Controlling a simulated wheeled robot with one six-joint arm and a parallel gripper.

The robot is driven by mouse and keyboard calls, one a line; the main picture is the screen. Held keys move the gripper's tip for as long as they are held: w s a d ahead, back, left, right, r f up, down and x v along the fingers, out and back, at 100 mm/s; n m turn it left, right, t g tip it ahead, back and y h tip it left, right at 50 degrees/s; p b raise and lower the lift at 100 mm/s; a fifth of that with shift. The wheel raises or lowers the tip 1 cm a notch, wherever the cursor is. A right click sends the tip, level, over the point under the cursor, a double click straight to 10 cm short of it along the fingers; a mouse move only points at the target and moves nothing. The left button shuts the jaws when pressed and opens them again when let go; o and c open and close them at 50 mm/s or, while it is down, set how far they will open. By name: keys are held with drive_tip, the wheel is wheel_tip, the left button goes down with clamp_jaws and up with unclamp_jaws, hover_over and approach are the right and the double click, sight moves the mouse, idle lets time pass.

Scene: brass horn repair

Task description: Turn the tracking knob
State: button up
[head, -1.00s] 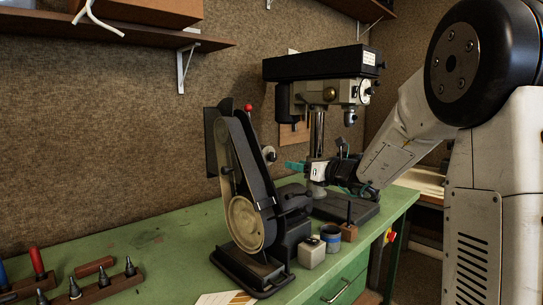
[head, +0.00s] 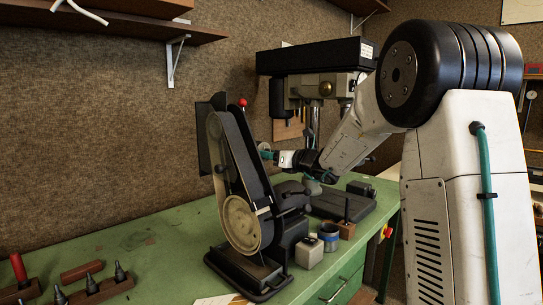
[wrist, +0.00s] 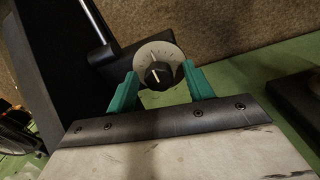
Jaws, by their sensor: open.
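The tracking knob (wrist: 158,76) is black with a white pointer line and sits on a pale round dial (wrist: 160,57) with markings. In the wrist view it lies between the two teal fingers of my gripper (wrist: 161,82), which are open with one on each side. I cannot tell whether they touch it. In the head view, my gripper (head: 268,154) is at the right side of the belt sander (head: 239,213), near its upper part. The dial's edge shows there, and the fingers largely hide the knob.
The sander stands on a green bench (head: 160,262). A drill press (head: 310,75) is behind my arm. A white-grey block (head: 309,252), a blue-grey cup (head: 330,236) and a brown block (head: 346,229) stand right of the sander. A tool rack (head: 100,288) is at the front left.

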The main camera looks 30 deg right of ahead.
drive_tip(key=shift+a, duration=0.1)
drive_tip(key=c, duration=1)
drive_tip(key=shift+o, duration=0.2)
drive_tip(key=shift+n, duration=3)
drive_tip(key=shift+f, duration=0.1)
drive_tip(key=o, duration=1)
drive_tip(key=shift+c, duration=0.2)
